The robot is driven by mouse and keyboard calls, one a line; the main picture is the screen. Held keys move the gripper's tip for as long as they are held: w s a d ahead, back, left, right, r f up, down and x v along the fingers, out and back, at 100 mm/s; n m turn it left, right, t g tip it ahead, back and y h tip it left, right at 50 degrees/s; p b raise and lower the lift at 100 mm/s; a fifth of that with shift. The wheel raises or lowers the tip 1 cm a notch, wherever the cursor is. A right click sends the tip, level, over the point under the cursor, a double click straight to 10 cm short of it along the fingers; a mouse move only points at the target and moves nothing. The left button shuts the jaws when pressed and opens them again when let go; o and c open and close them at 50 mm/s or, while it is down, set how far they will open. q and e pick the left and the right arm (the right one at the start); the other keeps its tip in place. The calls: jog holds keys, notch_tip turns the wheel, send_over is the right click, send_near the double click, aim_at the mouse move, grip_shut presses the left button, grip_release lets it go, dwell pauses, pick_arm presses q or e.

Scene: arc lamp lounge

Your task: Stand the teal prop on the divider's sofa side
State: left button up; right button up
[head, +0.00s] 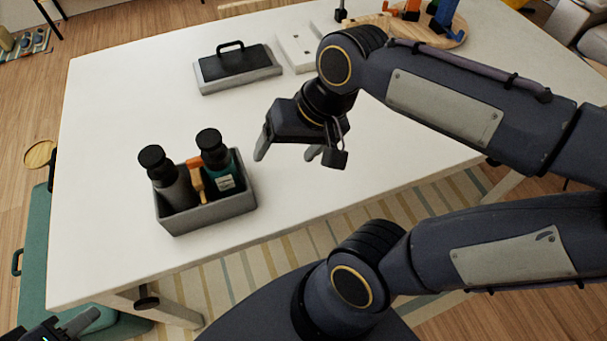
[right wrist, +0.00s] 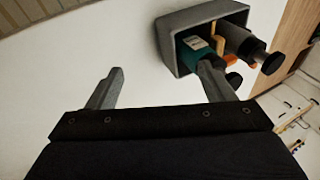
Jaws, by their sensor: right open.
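A teal bottle (head: 221,172) with a black cap and pale label stands in a grey open box (head: 208,213) at the table's front left. It is the teal thing I see on the table. It also shows in the right wrist view (right wrist: 193,56), beyond one fingertip. A grey bottle (head: 176,187) stands beside it, with orange and yellow pieces between. I cannot tell which thing is the divider. My right gripper (head: 288,156) is open and empty, right of the box and apart from it. My left gripper (head: 75,326) shows only partly at the bottom left; its jaw opening is unclear.
A grey tray with a black handled top (head: 237,66) lies farther back. A white block with holes (head: 301,52) is beside it. A round wooden board (head: 440,36) bears coloured pieces. A sofa (head: 594,42) is at the far right. The white table's (head: 120,105) left part is clear.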

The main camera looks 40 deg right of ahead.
jog(key=s+f+n+t, duration=0.2)
jog(key=s+f+n, duration=0.1)
jog(key=s+f, duration=0.1)
jog(key=shift+f, duration=0.2)
